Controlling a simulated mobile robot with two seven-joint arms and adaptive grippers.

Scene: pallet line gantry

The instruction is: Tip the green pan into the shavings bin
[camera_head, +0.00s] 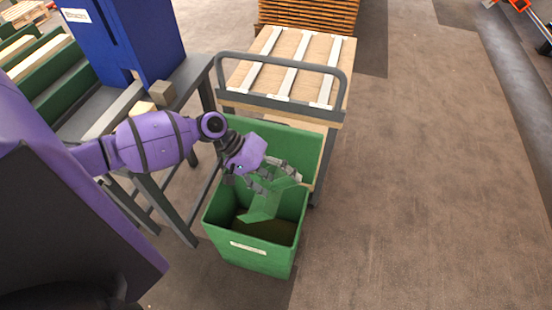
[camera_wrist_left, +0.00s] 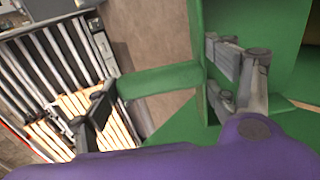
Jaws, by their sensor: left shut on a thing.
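My left gripper (camera_head: 272,180) reaches in from the left over the open green shavings bin (camera_head: 252,262), which has a pale label on its front. It is shut on the green pan (camera_head: 262,204), which is tilted steeply, its lower end inside the bin mouth. In the left wrist view, the fingers of the left gripper (camera_wrist_left: 165,95) stand on either side of a green strip of the pan (camera_wrist_left: 160,80). Brownish material shows low in the bin; whether anything is still in the pan is hidden. My right gripper is out of view.
A grey cart (camera_head: 335,92) with a wooden top and pale strips stands behind the bin. A grey bench frame (camera_head: 165,205) and blue cabinet (camera_head: 130,40) are at the left. Stacked wood (camera_head: 310,14) is at the back.

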